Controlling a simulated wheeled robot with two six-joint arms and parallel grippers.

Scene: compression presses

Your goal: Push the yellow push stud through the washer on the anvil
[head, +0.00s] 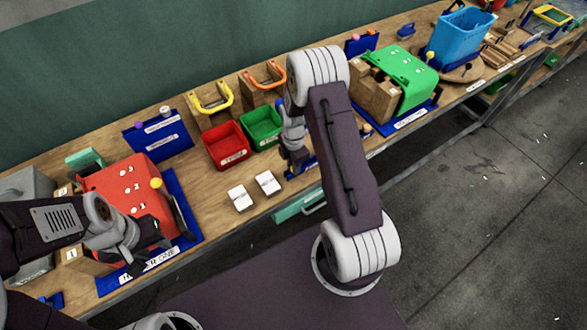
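A yellow round knob (156,184), which may be the yellow push stud, shows at the right edge of the red press cover (120,195). The red press stands on a blue base (185,205) at the left of the bench. No washer or anvil can be made out. My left gripper (132,245) is in front of the red press, low over its front side; its fingers are dark and blurred together, so its opening is unclear. My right gripper (294,160) points down near the bench's front edge, right of the white blocks, partly hidden by my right arm.
Two white blocks (240,198) lie on the bench. Behind them are a red bin (226,146) and a green bin (262,127). A blue board (158,136) stands behind the red press. A green press (402,75) stands further right. Bare wood lies around the white blocks.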

